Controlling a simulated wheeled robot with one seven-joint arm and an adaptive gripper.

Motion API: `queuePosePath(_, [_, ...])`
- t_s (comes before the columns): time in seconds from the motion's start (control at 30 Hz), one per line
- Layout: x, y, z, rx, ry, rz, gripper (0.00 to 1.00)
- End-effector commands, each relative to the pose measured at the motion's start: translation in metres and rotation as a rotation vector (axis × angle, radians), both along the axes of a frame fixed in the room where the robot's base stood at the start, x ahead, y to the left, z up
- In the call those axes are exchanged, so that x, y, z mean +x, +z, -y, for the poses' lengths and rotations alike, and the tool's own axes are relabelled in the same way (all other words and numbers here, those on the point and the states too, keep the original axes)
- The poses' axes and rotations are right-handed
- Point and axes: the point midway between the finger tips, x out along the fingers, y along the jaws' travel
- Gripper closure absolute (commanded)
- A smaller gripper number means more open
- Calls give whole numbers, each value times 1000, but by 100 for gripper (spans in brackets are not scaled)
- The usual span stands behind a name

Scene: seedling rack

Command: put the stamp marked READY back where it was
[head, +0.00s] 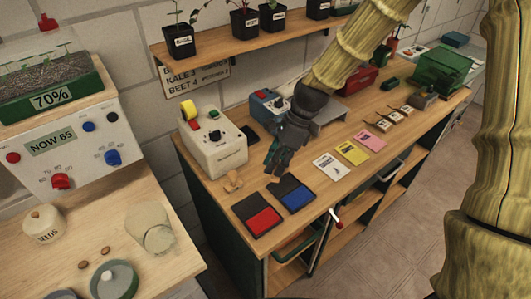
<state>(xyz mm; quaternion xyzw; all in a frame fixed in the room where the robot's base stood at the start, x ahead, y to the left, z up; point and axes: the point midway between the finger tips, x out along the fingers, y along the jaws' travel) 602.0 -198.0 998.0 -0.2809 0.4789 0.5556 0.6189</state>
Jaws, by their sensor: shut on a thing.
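My gripper (271,168) is dark grey and hangs above the wooden workbench, just behind the two ink pads. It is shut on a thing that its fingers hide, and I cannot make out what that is. No marking READY can be read in the head view. A small wooden piece (232,182) stands on the bench in front of the white machine, left of my gripper; I cannot tell if it is a stamp. The red ink pad (263,220) and the blue ink pad (297,198) lie open near the bench's front edge.
White, yellow and pink cards (351,152) lie right of the pads. Several small brown-and-white items (385,121) sit farther right. The white machine (217,148) and a blue device (264,104) stand behind. A shelf (225,49) with potted seedlings hangs above. A green box (443,70) is far right.

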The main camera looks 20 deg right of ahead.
Motion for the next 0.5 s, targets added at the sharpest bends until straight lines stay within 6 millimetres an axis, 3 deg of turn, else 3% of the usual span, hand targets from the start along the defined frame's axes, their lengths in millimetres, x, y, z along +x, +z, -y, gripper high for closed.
queuePosePath(0.3, [57,-3,-4,0,1,1,91])
queuePosePath(0.5, [73,-6,-6,1,0,2,91])
